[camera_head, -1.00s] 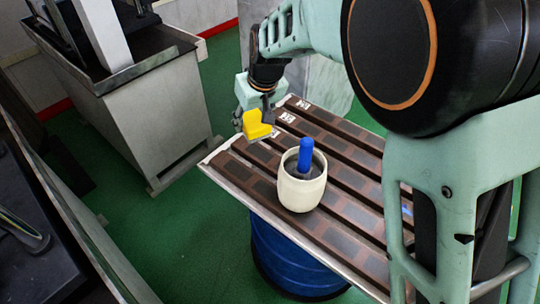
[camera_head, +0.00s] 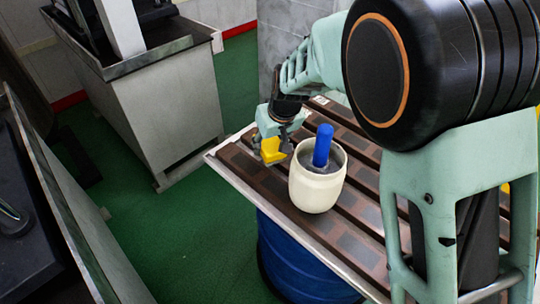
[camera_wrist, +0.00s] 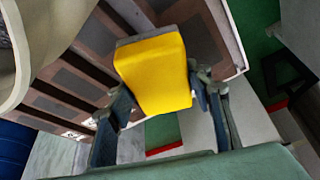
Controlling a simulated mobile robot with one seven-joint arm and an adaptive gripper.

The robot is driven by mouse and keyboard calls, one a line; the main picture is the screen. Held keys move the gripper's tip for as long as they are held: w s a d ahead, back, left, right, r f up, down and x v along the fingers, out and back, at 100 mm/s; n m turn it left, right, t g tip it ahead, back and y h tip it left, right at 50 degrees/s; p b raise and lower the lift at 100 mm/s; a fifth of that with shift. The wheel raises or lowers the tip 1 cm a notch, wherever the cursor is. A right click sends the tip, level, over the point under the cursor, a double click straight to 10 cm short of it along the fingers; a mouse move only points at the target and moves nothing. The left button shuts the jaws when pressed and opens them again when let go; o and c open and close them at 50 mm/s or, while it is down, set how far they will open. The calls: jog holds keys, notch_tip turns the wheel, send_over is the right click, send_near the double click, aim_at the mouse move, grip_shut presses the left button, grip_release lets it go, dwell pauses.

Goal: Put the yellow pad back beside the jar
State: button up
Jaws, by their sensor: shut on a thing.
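The yellow pad (camera_head: 271,150) is held in my gripper (camera_head: 272,138), to the left of the jar in the head view. In the wrist view the yellow pad (camera_wrist: 155,72) sits between the two fingers of my gripper (camera_wrist: 160,103), with a grey layer along its far edge. The cream jar (camera_head: 316,188) stands upright on the slatted table (camera_head: 234,163), with a blue handle (camera_head: 323,146) sticking out of its dark contents. In the wrist view the jar (camera_wrist: 38,40) fills the upper left corner. I cannot tell whether the pad touches the table.
The table's metal edge (camera_head: 290,241) runs in front of the jar, above a blue drum (camera_head: 297,260). A grey cabinet (camera_head: 170,105) stands at the back left, across green floor. Bare slats lie around the jar.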

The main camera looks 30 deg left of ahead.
jog(key=shift+f, duration=1.9)
jog(key=shift+f+b, duration=0.45)
jog(key=shift+b, duration=0.15)
jog(key=o, duration=1.1)
jog(key=shift+r, duration=0.2)
jog(key=shift+r+p, duration=0.25)
jog(key=shift+p, duration=0.15)
jog(key=p+v, duration=0.1)
jog(key=v, duration=1.1)
